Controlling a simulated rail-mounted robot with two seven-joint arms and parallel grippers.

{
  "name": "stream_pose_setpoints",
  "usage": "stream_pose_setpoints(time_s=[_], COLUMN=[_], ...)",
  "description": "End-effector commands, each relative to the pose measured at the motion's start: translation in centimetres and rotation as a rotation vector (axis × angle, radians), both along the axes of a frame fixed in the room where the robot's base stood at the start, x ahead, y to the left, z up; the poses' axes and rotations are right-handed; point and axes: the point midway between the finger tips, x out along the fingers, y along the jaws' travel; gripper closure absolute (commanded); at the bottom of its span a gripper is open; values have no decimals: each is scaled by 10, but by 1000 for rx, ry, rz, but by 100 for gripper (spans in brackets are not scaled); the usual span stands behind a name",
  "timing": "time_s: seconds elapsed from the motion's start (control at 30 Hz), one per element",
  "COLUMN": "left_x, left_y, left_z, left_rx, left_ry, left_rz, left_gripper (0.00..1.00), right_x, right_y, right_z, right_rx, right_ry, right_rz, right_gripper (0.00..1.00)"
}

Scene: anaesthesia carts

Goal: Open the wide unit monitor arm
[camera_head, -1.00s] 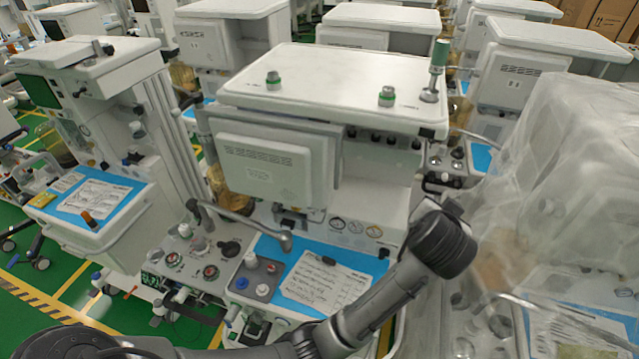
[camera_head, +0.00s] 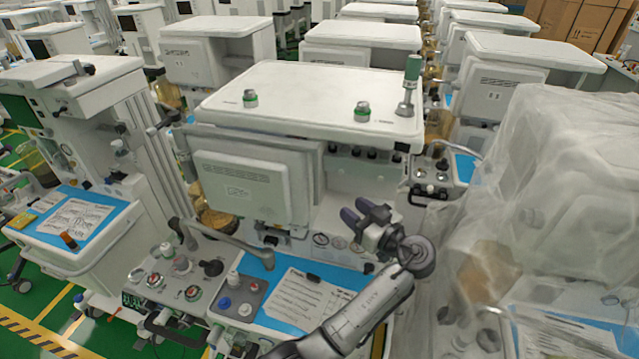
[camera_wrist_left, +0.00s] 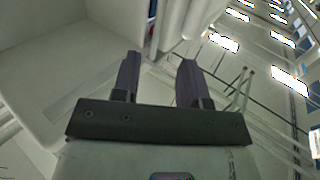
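The wide unit (camera_head: 300,100) is the large white cart in the middle of the head view. Its monitor (camera_head: 243,182) is a flat pale box with its vented back toward me, in front of the unit's left half. The arm that carries the monitor is mostly hidden behind it. My left gripper (camera_head: 362,212) is to the right of the monitor, apart from it, in front of the unit. In the left wrist view its two dark purple-grey fingers (camera_wrist_left: 158,80) stand apart with nothing between them. My right gripper is in neither view.
A blue work surface (camera_head: 262,300) with a paper sheet (camera_head: 305,300) lies below the monitor. A bent grey tube (camera_head: 225,243) rises left of it. A plastic-draped unit (camera_head: 540,200) stands close on the right. Another cart (camera_head: 70,110) stands on the left.

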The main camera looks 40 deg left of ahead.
Motion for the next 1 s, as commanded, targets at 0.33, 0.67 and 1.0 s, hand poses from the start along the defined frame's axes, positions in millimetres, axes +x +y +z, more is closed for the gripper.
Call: stream_pose_setpoints(time_s=[0.33, 0.67, 1.0], left_x=[11, 19, 21], left_y=[65, 108, 121], left_z=[3, 1, 0], left_rx=[2, 1, 0], left_ry=[4, 5, 3], left_rz=[3, 1, 0], left_gripper=[60, 60, 60], right_x=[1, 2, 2], right_y=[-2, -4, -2], right_z=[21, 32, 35], right_rx=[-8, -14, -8], right_ry=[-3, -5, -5], right_rz=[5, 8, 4], right_gripper=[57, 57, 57])
